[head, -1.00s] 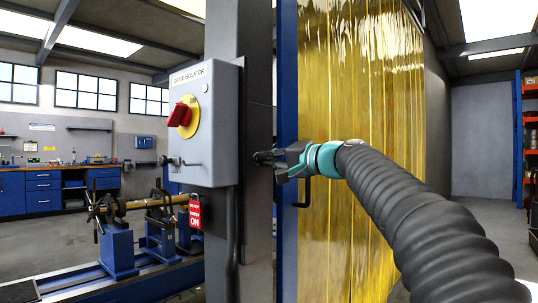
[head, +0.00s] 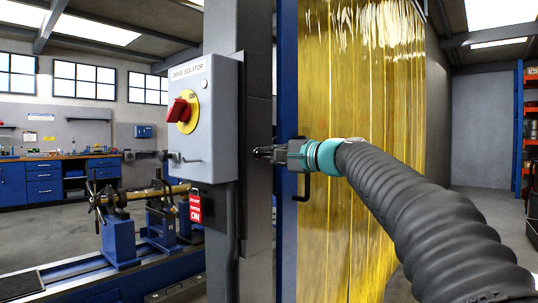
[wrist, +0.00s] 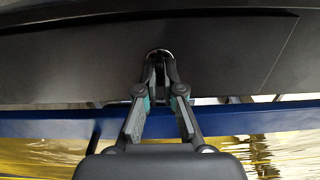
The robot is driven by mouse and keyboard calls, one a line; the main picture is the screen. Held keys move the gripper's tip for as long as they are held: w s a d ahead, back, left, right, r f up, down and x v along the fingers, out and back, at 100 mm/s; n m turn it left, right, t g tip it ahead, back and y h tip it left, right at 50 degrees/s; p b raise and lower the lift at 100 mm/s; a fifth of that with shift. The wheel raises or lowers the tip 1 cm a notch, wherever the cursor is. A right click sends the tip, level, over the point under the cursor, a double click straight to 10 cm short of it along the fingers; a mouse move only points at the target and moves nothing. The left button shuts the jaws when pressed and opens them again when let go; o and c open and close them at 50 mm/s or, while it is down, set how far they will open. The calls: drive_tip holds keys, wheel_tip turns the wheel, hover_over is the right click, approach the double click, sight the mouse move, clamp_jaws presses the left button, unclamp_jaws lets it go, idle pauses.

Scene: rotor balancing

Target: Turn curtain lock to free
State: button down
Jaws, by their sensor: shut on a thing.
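My gripper (head: 262,153) is at the dark side face of the grey post, left of the blue curtain frame (head: 288,90). In the wrist view its fingers (wrist: 160,72) are drawn together on the curtain lock, of which a small round metal rim (wrist: 158,52) shows on the dark panel. The fingers hide most of the lock, so its turn position cannot be told. The yellow strip curtain (head: 350,90) hangs to the right of the frame, behind my arm. A black handle (head: 305,188) sits on the frame just below my gripper.
A grey drive isolator box (head: 218,115) with a red knob (head: 179,111) on a yellow plate is on the post, left of my gripper. A rotor on blue stands (head: 120,240) is at lower left.

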drive_tip(key=c, duration=1.3)
unclamp_jaws()
drive_tip(key=v, duration=1.2)
drive_tip(key=shift+s, duration=0.1)
